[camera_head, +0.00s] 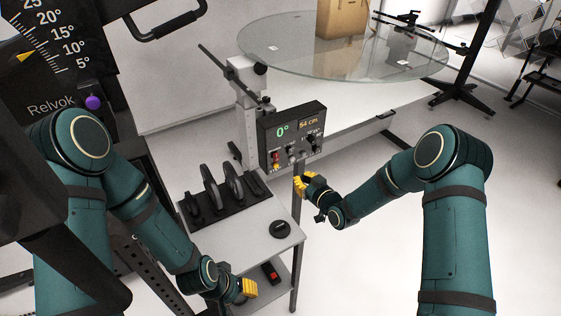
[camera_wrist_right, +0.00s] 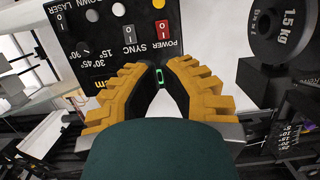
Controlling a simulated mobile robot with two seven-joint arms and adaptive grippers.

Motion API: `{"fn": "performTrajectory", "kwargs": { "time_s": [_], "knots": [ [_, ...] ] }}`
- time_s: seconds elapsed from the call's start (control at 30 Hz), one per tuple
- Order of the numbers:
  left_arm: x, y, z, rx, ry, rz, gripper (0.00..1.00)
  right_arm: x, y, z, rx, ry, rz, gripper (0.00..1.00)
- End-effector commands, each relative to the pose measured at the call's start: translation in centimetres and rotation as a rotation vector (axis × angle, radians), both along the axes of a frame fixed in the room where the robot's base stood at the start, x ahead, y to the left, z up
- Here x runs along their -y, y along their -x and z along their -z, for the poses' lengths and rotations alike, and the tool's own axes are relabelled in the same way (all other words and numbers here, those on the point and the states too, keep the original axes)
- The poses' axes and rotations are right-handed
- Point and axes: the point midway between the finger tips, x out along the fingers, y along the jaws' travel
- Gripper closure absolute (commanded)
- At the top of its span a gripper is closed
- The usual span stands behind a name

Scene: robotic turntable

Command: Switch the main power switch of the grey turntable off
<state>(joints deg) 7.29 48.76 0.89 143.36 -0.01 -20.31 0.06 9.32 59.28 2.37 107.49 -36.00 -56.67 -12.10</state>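The grey turntable's dark control panel (camera_head: 292,137) shows a green "0°" and an orange "54 cm" in the head view. In the right wrist view the panel (camera_wrist_right: 90,45) appears upside down. Its power switch (camera_wrist_right: 161,30), labelled POWER, has a red plate and stands beside the SYNC switch (camera_wrist_right: 128,33). I cannot tell the lever's position. My right gripper (camera_head: 302,181) is just below the panel's lower edge. In the wrist view its yellow fingertips (camera_wrist_right: 160,73) nearly meet, with nothing held, below the power switch. My left gripper (camera_head: 248,289) is low at the cart, away from the panel.
A round glass plate (camera_head: 300,60) bears a wooden box (camera_head: 342,18) behind the panel. A grey cart (camera_head: 250,232) with a rack of black weight discs (camera_head: 232,185) stands left of my right gripper. The floor at right is largely clear.

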Motion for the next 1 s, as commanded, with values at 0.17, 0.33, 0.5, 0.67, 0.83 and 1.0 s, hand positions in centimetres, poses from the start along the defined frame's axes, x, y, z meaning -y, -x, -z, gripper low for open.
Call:
{"fn": "performTrajectory", "kwargs": {
  "time_s": [0.17, 0.33, 0.5, 0.67, 0.83, 1.0],
  "knots": [
    [0.0, -0.1, 0.3, 0.001, 0.000, 0.000, 0.53, -0.9, -1.5, 0.4, 0.003, 0.001, -0.001, 1.00],
    [0.0, -0.2, 0.9, 0.004, -0.001, 0.000, 0.53, -2.6, -4.1, 1.2, 0.002, -0.001, -0.002, 1.00],
    [0.0, -0.3, 1.5, 0.007, -0.001, -0.002, 0.53, -4.1, -6.9, 1.9, 0.002, 0.000, -0.001, 1.00],
    [-0.1, -0.4, 2.1, 0.010, -0.001, -0.002, 0.53, -5.4, -9.2, 2.4, 0.001, -0.001, -0.001, 1.00],
    [-0.1, -0.5, 2.5, 0.012, -0.003, -0.002, 0.53, -6.3, -10.8, 2.8, 0.000, -0.001, 0.000, 1.00],
    [-0.1, -0.6, 2.7, 0.014, -0.003, -0.003, 0.53, -6.7, -11.6, 2.9, -0.001, 0.000, 0.000, 1.00]
  ]
}}
